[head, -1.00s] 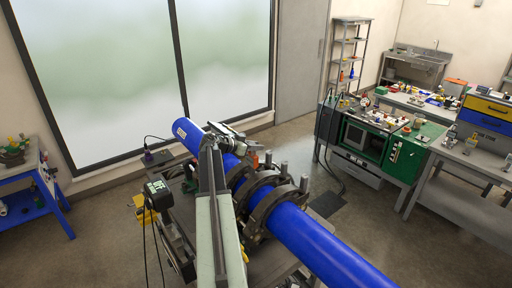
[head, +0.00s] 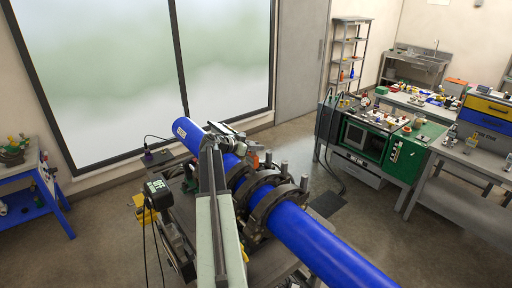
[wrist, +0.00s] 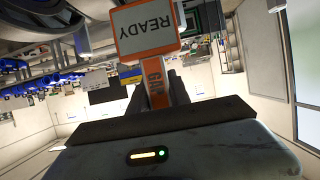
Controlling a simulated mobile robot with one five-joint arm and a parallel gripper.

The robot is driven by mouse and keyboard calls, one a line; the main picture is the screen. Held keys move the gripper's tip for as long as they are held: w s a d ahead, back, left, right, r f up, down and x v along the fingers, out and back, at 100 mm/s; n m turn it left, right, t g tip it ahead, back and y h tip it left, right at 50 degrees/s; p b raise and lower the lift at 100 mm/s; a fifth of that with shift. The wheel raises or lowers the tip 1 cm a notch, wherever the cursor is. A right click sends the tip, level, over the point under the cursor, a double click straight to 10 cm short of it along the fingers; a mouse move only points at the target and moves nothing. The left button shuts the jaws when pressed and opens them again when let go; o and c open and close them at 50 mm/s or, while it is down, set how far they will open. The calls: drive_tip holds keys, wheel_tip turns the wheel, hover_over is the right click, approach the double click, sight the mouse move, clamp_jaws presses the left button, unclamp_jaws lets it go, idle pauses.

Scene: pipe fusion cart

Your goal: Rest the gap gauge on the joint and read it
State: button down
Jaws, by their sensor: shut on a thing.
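In the wrist view, which is upside down, my gripper (wrist: 172,88) is shut on the gap gauge (wrist: 147,32), an orange and white tool. Its screen reads READY, inverted, and its orange stem runs between my dark fingers. In the head view, the blue pipe (head: 325,250) lies in dark ring clamps (head: 262,190) on the cart. My arm crosses the left side of the pipe and hides part of it. A small orange patch beside the pipe may be the gauge; I cannot tell. The joint is not clear, and I cannot tell whether the gauge touches it.
A black display box (head: 158,190) stands at the cart's left. A green machine bench (head: 385,150) is at the right, with a grey workbench (head: 465,180) beside it. A blue table (head: 35,195) stands at the far left.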

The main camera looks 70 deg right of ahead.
drive_tip(key=shift+f+b, duration=0.4)
drive_tip(key=shift+a+f, duration=0.1)
drive_tip(key=shift+a, duration=0.05)
idle(2.5)
wheel_tip(320, 180, up, 7)
drive_tip(key=p, duration=0.7)
idle(1.1)
